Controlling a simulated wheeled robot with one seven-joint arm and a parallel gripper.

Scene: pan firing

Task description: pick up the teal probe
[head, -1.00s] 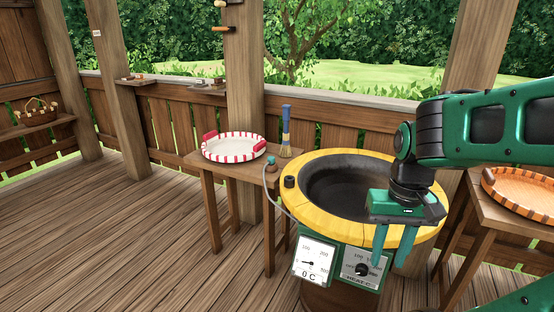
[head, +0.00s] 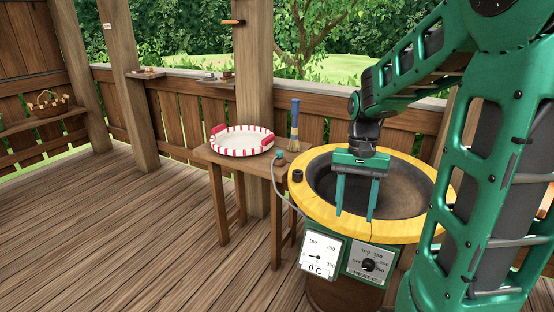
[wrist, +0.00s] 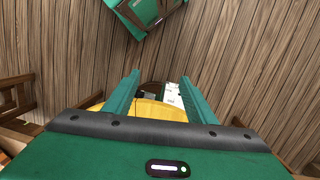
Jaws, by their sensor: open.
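The teal probe (head: 280,155) is a small teal-topped piece at the right end of the small wooden side table (head: 216,157). A thin grey cord runs from it down toward the white gauge (head: 318,258) on the front of the pan stand. My gripper (head: 355,216) points down over the dark pan's near side, to the right of the probe. Its jaws are open and nothing is between them. In the wrist view the fingers (wrist: 158,76) stand apart above the yellow rim and the white gauge. I cannot make out the probe in the wrist view.
A red-and-white striped tray (head: 242,152) and a blue-handled brush (head: 294,134) are on the side table near the probe. The pan (head: 404,200) has a raised yellow rim (head: 318,212) with a small black knob (head: 297,176). Open floor lies left of the table.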

